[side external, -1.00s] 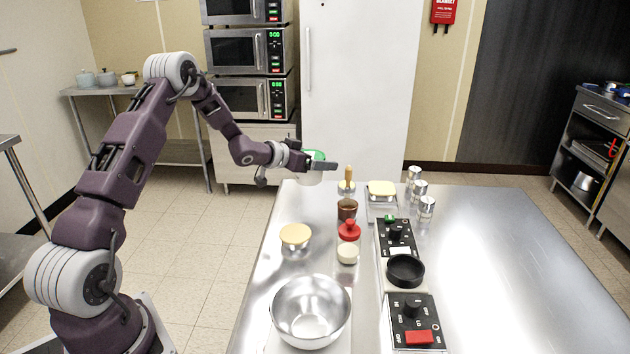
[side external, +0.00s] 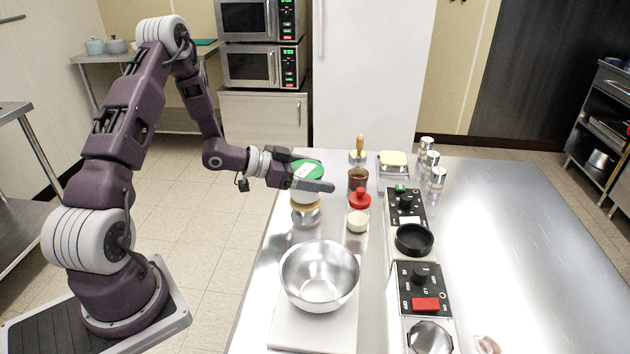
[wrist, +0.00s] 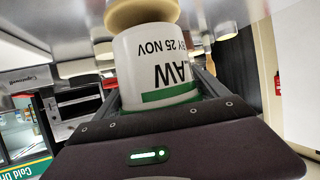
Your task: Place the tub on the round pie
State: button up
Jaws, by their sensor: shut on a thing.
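The tub is white with a green lid and dark print; it shows in the side view (side external: 307,169) and fills the middle of the wrist view (wrist: 160,62). My gripper (side external: 312,184) is shut on the tub's sides and holds it upright. The round pie (side external: 306,206) is a pale yellow disc directly below the tub in the side view, partly hidden by the tub and my gripper. In the wrist view the pie (wrist: 140,13) shows against the tub's bottom end. I cannot tell whether tub and pie touch.
A steel bowl (side external: 319,276) stands in front of the pie. A red-capped jar (side external: 358,212) and a brown cup (side external: 358,179) stand close to its right. Control units with knobs (side external: 405,210) line the counter's middle. The right side of the counter (side external: 510,240) is mostly clear.

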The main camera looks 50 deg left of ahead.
jog(key=shift+f, duration=0.65)
jog(key=shift+f, duration=0.1)
jog(key=o, duration=1.6)
